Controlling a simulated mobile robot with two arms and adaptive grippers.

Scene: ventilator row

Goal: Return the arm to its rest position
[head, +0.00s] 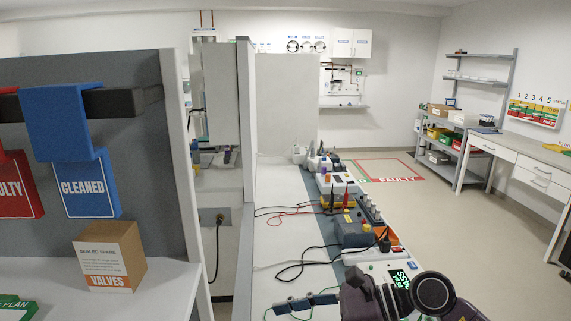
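My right arm comes in at the bottom right, over the near end of the long white bench (262,215). The arm partly covers a device with a lit green display (402,278). My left gripper is not in view.
Several devices with cables, including a grey-yellow unit (355,230), line the bench. A grey partition (100,140) stands left, with a sealed valves box (110,256) on a white shelf. Open floor (400,215) lies right, before a shelving rack (485,100).

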